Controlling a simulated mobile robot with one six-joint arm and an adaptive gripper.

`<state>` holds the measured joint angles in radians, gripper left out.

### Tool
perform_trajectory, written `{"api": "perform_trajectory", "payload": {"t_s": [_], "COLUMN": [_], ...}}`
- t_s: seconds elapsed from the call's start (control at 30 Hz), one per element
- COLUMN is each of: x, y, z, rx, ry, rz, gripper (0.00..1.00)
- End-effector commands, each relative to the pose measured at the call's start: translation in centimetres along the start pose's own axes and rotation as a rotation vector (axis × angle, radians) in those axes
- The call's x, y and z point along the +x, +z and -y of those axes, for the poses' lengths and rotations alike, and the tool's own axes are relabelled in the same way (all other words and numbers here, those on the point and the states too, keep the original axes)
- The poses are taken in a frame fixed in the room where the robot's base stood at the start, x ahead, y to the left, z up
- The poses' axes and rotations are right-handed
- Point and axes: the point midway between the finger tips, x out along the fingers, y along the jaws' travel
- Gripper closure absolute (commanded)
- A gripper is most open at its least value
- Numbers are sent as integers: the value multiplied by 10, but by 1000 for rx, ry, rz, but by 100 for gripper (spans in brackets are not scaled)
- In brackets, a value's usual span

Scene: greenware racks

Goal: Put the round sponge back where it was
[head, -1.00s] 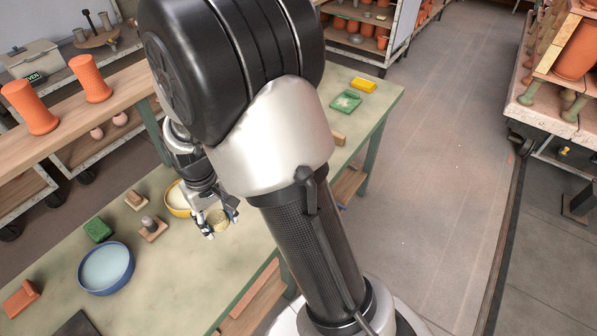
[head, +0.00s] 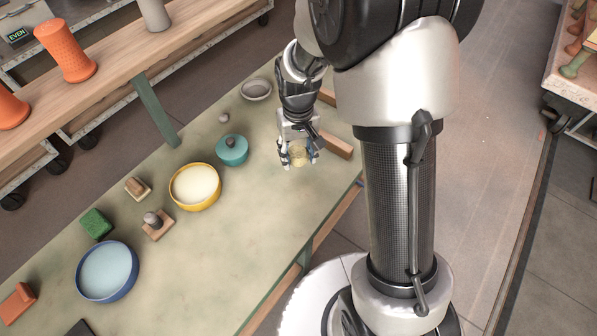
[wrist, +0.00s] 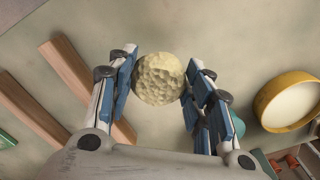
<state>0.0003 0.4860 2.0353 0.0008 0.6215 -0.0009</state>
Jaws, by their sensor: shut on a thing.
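The round sponge is pale yellow and pitted. In the wrist view the sponge (wrist: 159,79) sits between the blue pads of my gripper (wrist: 160,88), which is shut on it. In the head view my gripper (head: 299,154) holds the sponge (head: 299,156) over the green table (head: 225,255), near its right edge. The gap between sponge and table cannot be judged. No mark of the sponge's former place shows.
A grey bowl (head: 256,89) stands behind. Wooden bars (wrist: 50,105) lie close beside my gripper. The table's front middle is clear.

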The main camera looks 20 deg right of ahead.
Motion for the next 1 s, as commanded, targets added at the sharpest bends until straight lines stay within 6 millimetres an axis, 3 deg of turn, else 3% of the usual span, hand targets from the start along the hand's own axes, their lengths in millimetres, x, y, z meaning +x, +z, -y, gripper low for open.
{"api": "perform_trajectory", "payload": {"t_s": [0.1, 0.37, 0.6, 0.97, 1.0], "x": [23, 42, 75, 78, 78], "y": [0, 0, 0, -1, -1], "z": [0, 0, 0, 0, 0], "rx": [0, 0, 0, 0, 0], "ry": [0, 0, 0, 0, 0], "rz": [0, 0, 0, -2, -2], "gripper": [76, 76, 76, 76, 53]}}
